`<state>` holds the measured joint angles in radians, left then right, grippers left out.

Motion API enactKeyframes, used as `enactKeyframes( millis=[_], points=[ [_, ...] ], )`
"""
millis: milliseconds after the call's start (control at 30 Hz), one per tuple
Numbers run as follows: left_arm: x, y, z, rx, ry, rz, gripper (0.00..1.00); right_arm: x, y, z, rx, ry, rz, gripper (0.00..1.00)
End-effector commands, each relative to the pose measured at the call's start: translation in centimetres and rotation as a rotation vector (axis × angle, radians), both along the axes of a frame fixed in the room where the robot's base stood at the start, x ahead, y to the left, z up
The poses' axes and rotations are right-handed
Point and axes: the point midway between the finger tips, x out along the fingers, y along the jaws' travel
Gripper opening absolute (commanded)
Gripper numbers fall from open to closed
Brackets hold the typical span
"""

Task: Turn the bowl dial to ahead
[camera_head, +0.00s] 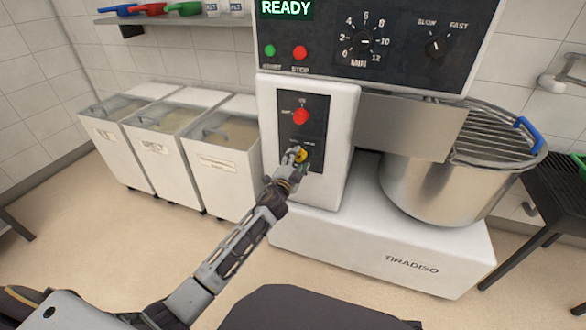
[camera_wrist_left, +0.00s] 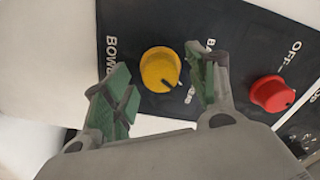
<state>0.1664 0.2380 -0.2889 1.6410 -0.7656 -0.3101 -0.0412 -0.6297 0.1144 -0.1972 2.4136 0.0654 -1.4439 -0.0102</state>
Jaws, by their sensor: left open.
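The bowl dial is a yellow knob (camera_wrist_left: 160,70) on a black panel (camera_wrist_left: 225,30) of the mixer. In the left wrist view it sits between the two green-padded fingers of my left gripper (camera_wrist_left: 165,90), which are spread with a gap around it. The dial's pointer mark is toward the lower right in that view. In the head view the yellow dial (camera_head: 301,154) is partly hidden by my left gripper (camera_head: 294,158), which is at the panel. Labels by the dial are partly covered. My right gripper is not in view.
A red knob (camera_wrist_left: 270,93) sits beside the dial, marked OFF; it is above the dial in the head view (camera_head: 301,117). The upper panel (camera_head: 335,70) shows READY, a timer and a speed dial. The steel bowl (camera_head: 435,190) stands right, white bins (camera_head: 222,175) left.

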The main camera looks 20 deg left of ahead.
Motion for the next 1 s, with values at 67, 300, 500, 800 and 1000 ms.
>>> enactKeyframes(
  millis=[67,300,500,800,1000],
  points=[
    [-0.2,0.0,0.0,0.0,0.0,0.001,0.58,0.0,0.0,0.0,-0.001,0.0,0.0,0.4],
    [-1.4,0.1,-0.1,0.0,0.0,0.001,0.58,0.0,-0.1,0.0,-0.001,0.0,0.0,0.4],
    [-3.1,0.1,-0.1,0.0,0.001,0.0,0.58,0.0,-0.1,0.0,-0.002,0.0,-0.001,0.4],
    [-5.7,0.2,-0.1,0.0,0.001,0.0,0.58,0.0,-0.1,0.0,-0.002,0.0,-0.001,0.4],
    [-7.3,0.3,-0.1,0.0,0.001,0.0,0.58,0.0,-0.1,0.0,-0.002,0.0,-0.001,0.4]
  ],
)
